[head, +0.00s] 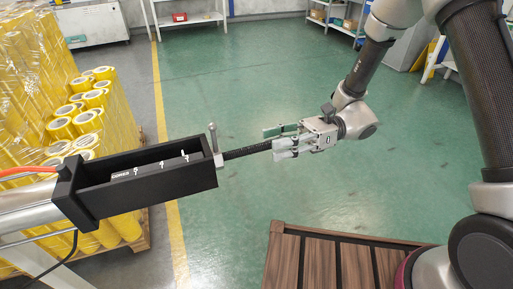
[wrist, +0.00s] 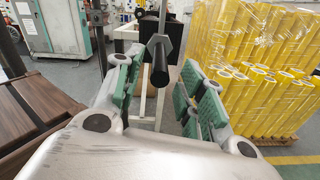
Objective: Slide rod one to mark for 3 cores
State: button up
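A dark rod (head: 247,150) sticks out of the right end of a black open-topped housing (head: 130,204). A silver clamp with an upright pin (head: 215,142) sits at that end. A dark scale strip (head: 150,170) inside bears the word CORES and several white marks, with digits too small to read surely. My gripper (head: 271,142) is open at the rod's free end, its fingers on either side of it. In the wrist view, the rod's round end (wrist: 158,76) shows between the open green-padded fingers, with gaps on both sides. No grip on the rod shows.
A pallet of yellow tape rolls (head: 85,110) stands at the left. A wooden slatted top (head: 320,262) lies below my arm. An orange hose (head: 28,171) runs to the housing's left end. Green floor beyond my gripper is clear.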

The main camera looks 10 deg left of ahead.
aim_at(252, 153)
jog(key=x, duration=0.6)
jog(key=shift+s+a, duration=0.15)
jog(key=shift+a, duration=0.1)
jog(key=shift+c, duration=0.5)
grip_shut()
